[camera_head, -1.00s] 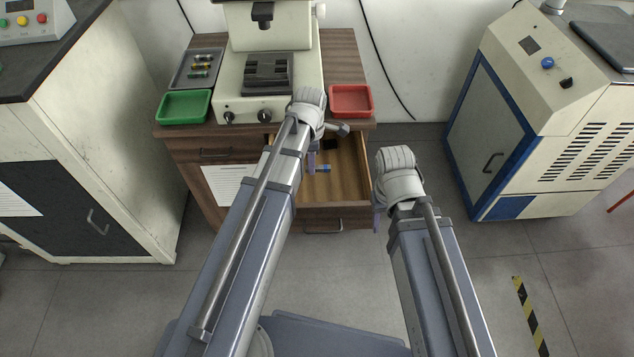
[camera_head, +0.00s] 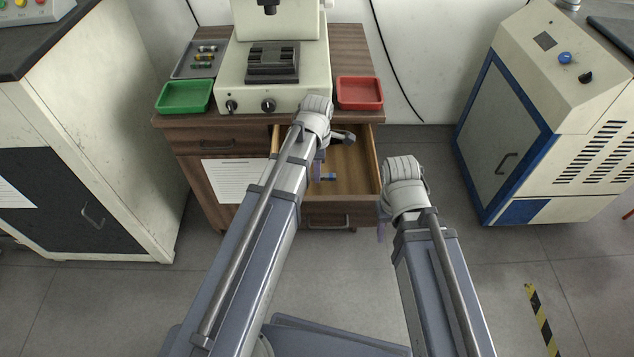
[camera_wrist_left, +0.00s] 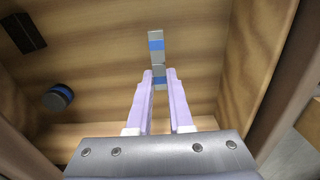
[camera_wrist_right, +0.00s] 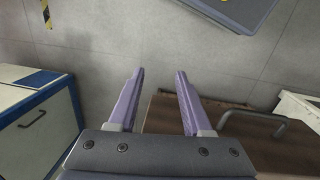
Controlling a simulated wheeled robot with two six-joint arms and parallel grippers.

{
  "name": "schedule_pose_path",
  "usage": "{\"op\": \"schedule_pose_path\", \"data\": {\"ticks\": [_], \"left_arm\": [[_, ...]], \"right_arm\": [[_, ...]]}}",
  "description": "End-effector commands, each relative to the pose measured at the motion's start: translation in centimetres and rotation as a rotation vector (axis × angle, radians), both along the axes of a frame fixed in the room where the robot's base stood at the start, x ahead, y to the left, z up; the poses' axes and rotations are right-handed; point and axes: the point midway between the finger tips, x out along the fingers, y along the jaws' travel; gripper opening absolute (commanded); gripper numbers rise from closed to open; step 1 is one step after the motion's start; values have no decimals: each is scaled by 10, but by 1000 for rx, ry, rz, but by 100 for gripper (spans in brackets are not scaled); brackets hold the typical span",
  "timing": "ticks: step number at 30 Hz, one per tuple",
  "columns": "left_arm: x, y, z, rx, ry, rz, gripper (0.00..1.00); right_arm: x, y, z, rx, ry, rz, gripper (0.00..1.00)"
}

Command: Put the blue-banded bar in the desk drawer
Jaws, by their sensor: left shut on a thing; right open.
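The blue-banded bar (camera_wrist_left: 156,45), grey with blue bands, is held between the fingertips of my left gripper (camera_wrist_left: 160,76), which is shut on it. The bar's far end sticks out past the fingertips. It also shows in the head view (camera_head: 328,178), over the open desk drawer (camera_head: 357,172). The wooden drawer floor lies behind the bar in the left wrist view; I cannot tell whether the bar touches it. My right gripper (camera_wrist_right: 158,73) is open and empty, right of the drawer in the head view.
Inside the drawer are a short dark cylinder with a blue band (camera_wrist_left: 58,97) and a black block (camera_wrist_left: 22,32). On the desk top stand a green tray (camera_head: 184,96), a red tray (camera_head: 360,93), a grey tray of small parts (camera_head: 199,60) and a cream machine (camera_head: 273,95).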

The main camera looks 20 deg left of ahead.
Motion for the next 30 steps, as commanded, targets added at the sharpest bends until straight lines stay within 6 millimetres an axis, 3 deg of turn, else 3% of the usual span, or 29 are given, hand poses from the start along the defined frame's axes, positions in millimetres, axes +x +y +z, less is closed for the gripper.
{"op": "schedule_pose_path", "data": {"ticks": [9, 23, 24, 30], "left_arm": [[0, 0, -36, 0, 0, 0, 0], [0, 0, -41, 0, 0, 0, 0], [0, 0, -39, 0, 0, 0, 22], [0, 0, -39, 0, 0, 0, 45]], "right_arm": [[0, 0, -37, 0, 0, 0, 49], [0, 0, -41, 0, 0, 0, 49], [0, 0, -39, 0, 0, 0, 49], [0, 0, -39, 0, 0, 0, 49]]}}
